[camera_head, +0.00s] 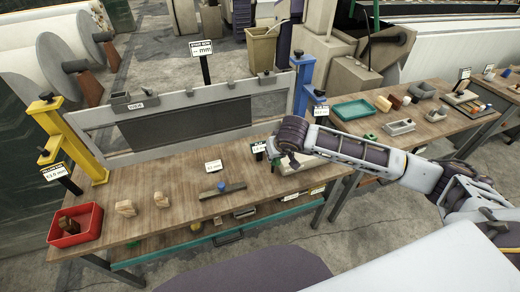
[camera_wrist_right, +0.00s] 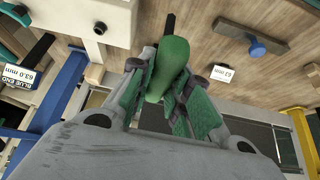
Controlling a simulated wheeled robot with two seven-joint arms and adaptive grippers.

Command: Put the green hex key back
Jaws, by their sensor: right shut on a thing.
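In the right wrist view, the green hex key (camera_wrist_right: 168,68) shows as a thick rounded green handle between the fingers of my right gripper (camera_wrist_right: 165,85). In the head view my right gripper (camera_head: 283,157) is over the right end of the near wooden table (camera_head: 165,190), and the key cannot be made out there. A pale block (camera_head: 300,165) lies partly hidden under the gripper; a pale block with dark holes (camera_wrist_right: 97,18) shows at the wrist view's upper left. My left gripper is not in view.
A yellow post (camera_head: 75,140) and a blue post (camera_head: 302,88) flank the grey frame behind the table. A red bin (camera_head: 88,222), wooden blocks (camera_head: 125,208) and a grey bar with a blue knob (camera_head: 222,190) are on the table. A second table (camera_head: 430,125) holds a green tray (camera_head: 354,110).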

